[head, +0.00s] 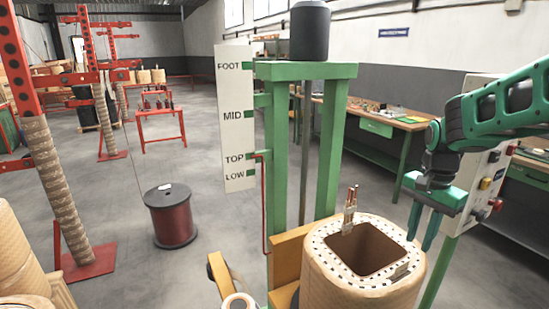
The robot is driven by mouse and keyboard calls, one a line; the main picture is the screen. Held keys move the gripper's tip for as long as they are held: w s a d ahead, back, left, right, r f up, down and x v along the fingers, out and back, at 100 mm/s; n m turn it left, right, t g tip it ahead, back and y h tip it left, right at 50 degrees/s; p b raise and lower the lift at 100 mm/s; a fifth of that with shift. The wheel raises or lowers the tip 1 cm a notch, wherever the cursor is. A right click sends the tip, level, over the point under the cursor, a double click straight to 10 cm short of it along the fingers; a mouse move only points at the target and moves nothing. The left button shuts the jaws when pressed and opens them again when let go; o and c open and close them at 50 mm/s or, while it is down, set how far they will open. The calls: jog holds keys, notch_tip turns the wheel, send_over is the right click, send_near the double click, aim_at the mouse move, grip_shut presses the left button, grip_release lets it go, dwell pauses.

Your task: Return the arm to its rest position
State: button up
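My green arm (515,105) reaches in from the right edge, bent down at the wrist. My gripper (422,240) points downward at the right, beside the upper right of a large tan coil (345,285). Its two green fingers are apart, with nothing seen between them. The coil has a square opening and a dotted top rim, with copper-coloured leads (350,210) standing up at its back edge. The gripper looks apart from the coil, but its exact distance cannot be told.
A green frame (280,150) stands behind the coil, with a white board (236,120) marked FOOT, MID, TOP and LOW. A control box (485,185) with buttons is close behind my gripper. A workbench (375,120) stands farther back. A dark red wire spool (171,218) stands on open floor.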

jog(key=s+d+f+n, duration=0.1)
jog(key=s+n, duration=0.5)
jog(key=s, duration=1.6)
jog(key=shift+s+d+n, duration=0.3)
jog(key=shift+w+f, duration=0.3)
jog(key=shift+w, duration=0.3)
